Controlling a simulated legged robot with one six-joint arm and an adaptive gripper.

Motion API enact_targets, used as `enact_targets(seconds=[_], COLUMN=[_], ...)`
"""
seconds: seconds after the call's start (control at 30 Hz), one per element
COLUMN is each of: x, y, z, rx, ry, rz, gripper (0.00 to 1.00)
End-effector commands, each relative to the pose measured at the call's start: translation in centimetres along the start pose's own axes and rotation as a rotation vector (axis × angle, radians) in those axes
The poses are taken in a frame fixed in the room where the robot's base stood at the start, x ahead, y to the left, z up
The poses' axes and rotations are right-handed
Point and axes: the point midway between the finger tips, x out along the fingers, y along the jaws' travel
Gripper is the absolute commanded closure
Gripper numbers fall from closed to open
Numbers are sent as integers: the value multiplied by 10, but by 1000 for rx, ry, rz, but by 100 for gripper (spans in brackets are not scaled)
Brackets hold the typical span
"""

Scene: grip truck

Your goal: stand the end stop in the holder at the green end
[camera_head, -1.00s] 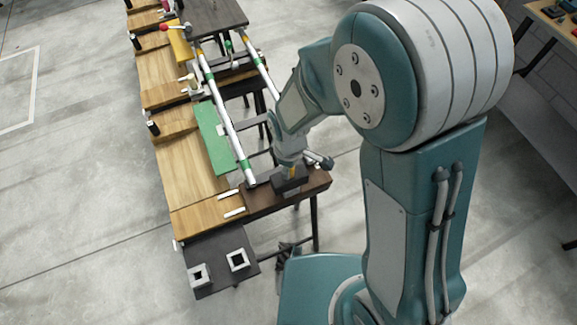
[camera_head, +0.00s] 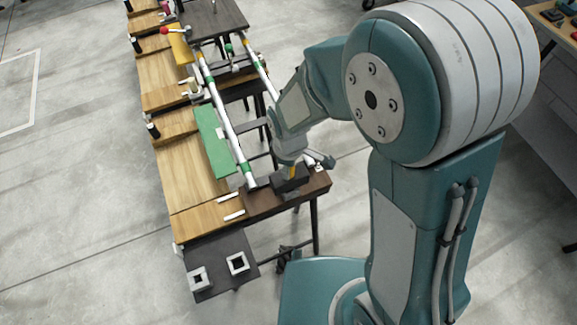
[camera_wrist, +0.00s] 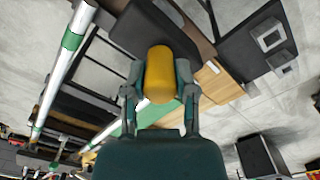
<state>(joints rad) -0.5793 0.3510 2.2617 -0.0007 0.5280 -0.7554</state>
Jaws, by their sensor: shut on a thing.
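My gripper (camera_head: 290,165) is low over the near end of the brown table. In the wrist view its two fingers (camera_wrist: 159,80) close on the sides of a yellow rounded piece (camera_wrist: 159,72), which I take for the end stop's grip. A dark block (camera_head: 290,180) lies just below the gripper; the wrist view also shows the dark block (camera_wrist: 145,30) beyond the yellow piece. I cannot tell whether the block touches the table. A green panel (camera_head: 214,140) lies left of the rails. Two pale square sockets, one left (camera_head: 197,278) and one right (camera_head: 237,263), stand on a dark plate; which is the holder is unclear.
White rails with green bands (camera_head: 221,108) run along the bench just left of my gripper. A yellow panel (camera_head: 180,46) is at the far end. Small white strips (camera_head: 234,215) lie on the wooden near end. The dark plate (camera_head: 215,247) has bare room around its sockets.

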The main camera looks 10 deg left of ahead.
Motion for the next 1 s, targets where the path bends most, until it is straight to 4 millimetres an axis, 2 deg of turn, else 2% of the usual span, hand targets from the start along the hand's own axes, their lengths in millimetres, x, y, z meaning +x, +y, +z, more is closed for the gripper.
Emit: enact_targets(seconds=[1.0], x=[-30], y=[0], z=[0], rx=[0], ry=[1], rz=[1], gripper=[98])
